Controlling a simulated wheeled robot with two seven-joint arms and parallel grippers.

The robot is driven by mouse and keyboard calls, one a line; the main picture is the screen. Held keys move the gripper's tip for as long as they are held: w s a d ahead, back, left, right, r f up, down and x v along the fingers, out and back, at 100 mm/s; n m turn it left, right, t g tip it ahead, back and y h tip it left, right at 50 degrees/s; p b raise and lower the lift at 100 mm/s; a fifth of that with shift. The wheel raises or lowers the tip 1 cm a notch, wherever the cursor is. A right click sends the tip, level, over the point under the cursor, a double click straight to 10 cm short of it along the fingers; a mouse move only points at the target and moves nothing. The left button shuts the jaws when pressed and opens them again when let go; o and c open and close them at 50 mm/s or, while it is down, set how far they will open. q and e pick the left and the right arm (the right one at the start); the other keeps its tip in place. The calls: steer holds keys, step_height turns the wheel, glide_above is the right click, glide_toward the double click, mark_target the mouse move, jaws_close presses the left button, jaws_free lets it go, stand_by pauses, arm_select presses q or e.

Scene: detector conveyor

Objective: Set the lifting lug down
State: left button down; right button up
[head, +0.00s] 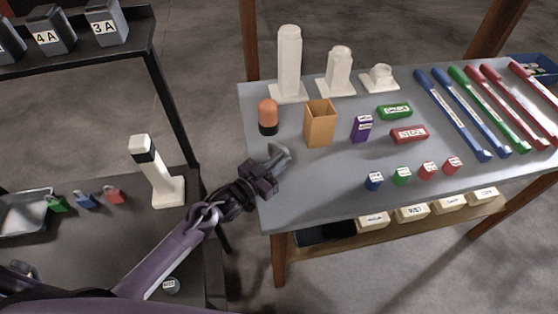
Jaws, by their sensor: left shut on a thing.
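My left gripper (268,167) reaches in from the lower left to the left edge of the grey table. It is shut on a small grey piece, which I take to be the lifting lug (280,152). The lug is at the table's left side, in front of the orange-and-black cylinder and the open tan box. The jaws partly hide it, and I cannot tell whether it touches the tabletop. My right gripper is not in view.
The grey table (320,195) holds a tan box (320,124), an orange-and-black cylinder (268,117), white stands (289,62), small coloured blocks (409,134) and long coloured bars (467,105). A white post (160,170) stands on the dark left shelf. The table's front left is clear.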

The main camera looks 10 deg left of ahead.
arm_select(q)
steer(key=shift+r, duration=0.1)
steer(key=c, duration=1.4)
jaws_free()
steer(key=shift+s+f, duration=0.1)
steer(key=shift+f, duration=0.1)
steer(key=shift+r, duration=0.25)
steer(key=b+v, duration=0.2)
steer(key=v, duration=1)
